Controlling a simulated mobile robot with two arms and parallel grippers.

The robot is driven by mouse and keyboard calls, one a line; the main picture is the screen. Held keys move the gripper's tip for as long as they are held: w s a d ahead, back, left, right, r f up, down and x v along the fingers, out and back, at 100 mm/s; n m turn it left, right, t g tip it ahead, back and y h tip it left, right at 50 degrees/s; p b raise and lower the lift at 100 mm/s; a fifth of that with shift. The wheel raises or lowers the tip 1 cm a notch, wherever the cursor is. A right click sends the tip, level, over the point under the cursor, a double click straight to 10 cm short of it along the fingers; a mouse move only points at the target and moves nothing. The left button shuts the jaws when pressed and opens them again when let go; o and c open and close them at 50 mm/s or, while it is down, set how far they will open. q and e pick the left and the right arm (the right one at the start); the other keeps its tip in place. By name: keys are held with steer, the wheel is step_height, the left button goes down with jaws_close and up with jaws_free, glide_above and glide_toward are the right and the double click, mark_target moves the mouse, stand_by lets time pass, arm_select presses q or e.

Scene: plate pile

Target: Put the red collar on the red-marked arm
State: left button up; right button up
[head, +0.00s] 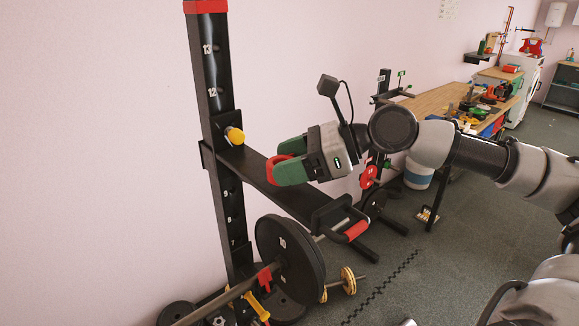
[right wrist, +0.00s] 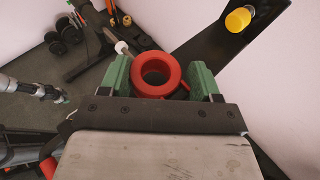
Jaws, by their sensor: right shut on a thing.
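My right gripper (head: 280,168) is shut on the red collar (head: 273,164), between its green fingers in front of the black rack. In the right wrist view, the collar (right wrist: 136,72) is a thick red ring, its hole facing the camera, between both fingers of my right gripper (right wrist: 158,78). It is held in the air, apart from any bar. A bar with a black weight plate (head: 287,258) is below; a red mark (head: 265,278) shows on its left side. Another red band (head: 356,230) shows on a black frame to the right. Which is the red-marked arm, I cannot tell surely.
A numbered black upright (head: 212,130) with a red top stands behind the gripper, with a yellow knob (head: 235,136) and a slanting black beam (head: 260,179). Small yellow weights (head: 347,281) lie on the floor. A workbench (head: 440,98) stands at the back right.

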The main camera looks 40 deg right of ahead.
mark_target(289, 187)
steer(key=shift+f, duration=0.8)
steer(key=shift+s+f+b, duration=0.1)
steer(key=shift+f+b, duration=0.3)
steer(key=shift+f, duration=0.3)
steer(key=o, duration=1)
steer(key=shift+a+f, duration=0.1)
steer(key=shift+c, duration=0.2)
